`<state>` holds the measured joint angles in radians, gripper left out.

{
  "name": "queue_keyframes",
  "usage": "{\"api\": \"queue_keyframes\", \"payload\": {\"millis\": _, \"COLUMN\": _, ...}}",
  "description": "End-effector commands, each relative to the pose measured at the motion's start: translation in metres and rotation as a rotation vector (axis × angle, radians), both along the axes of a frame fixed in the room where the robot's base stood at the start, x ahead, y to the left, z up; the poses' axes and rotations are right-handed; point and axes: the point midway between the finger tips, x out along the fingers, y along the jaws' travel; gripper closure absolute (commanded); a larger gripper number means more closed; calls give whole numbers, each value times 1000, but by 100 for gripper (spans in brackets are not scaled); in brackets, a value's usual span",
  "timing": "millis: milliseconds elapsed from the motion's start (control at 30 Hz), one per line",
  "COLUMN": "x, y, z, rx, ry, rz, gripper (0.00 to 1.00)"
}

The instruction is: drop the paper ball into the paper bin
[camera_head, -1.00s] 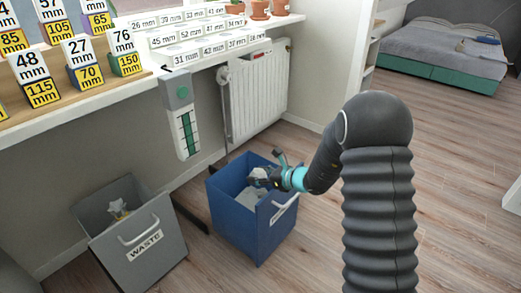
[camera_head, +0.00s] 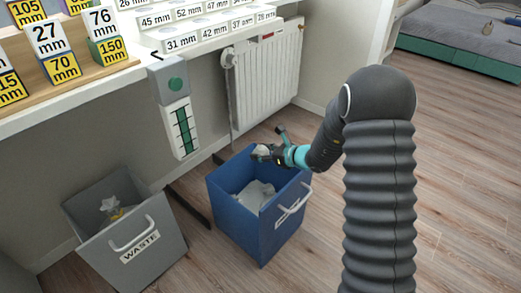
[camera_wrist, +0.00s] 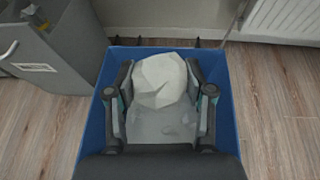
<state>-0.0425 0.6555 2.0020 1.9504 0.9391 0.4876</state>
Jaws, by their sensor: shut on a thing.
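My gripper (camera_head: 268,153) is shut on the pale crumpled paper ball (camera_wrist: 160,80), which sits between its two fingers in the wrist view. In the head view the ball (camera_head: 262,150) shows only as a small pale patch at the fingertips. The gripper is over the blue bin (camera_head: 236,228), near its back right rim. The blue bin has a handle and a label on its front, partly seen. Crumpled pale paper (camera_head: 256,194) lies inside it. In the wrist view the blue rim (camera_wrist: 231,120) surrounds the gripper on both sides.
A grey bin labelled WASTE (camera_head: 140,262) stands left of the blue bin, with some rubbish in it. A white radiator (camera_head: 268,80) is on the wall behind. A shelf with numbered blocks (camera_head: 70,62) is above left. Wooden floor is open at right.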

Motion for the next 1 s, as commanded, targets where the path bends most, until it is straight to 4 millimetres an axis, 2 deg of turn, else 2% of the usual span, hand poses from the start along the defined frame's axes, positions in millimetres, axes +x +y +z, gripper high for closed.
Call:
{"api": "queue_keyframes", "payload": {"millis": 33, "x": 0, "y": -2, "z": -8, "rx": 0, "ry": 2, "rz": -3, "gripper": 65}}
{"api": "queue_keyframes", "payload": {"millis": 333, "x": 0, "y": -1, "z": -40, "rx": 1, "ry": 2, "rz": -2, "gripper": 65}}
{"api": "queue_keyframes", "payload": {"millis": 733, "x": 0, "y": 0, "z": -46, "rx": 0, "ry": -1, "rz": 0, "gripper": 65}}
{"api": "queue_keyframes", "payload": {"millis": 767, "x": 0, "y": 1, "z": -46, "rx": 0, "ry": -1, "rz": 0, "gripper": 40}}
{"api": "queue_keyframes", "payload": {"millis": 833, "x": 0, "y": 1, "z": -46, "rx": 1, "ry": 0, "rz": 1, "gripper": 22}}
{"api": "queue_keyframes", "payload": {"millis": 867, "x": 0, "y": 1, "z": -46, "rx": 1, "ry": 0, "rz": 1, "gripper": 18}}
{"api": "queue_keyframes", "payload": {"millis": 1000, "x": 0, "y": 1, "z": -46, "rx": 1, "ry": 0, "rz": 1, "gripper": 18}}
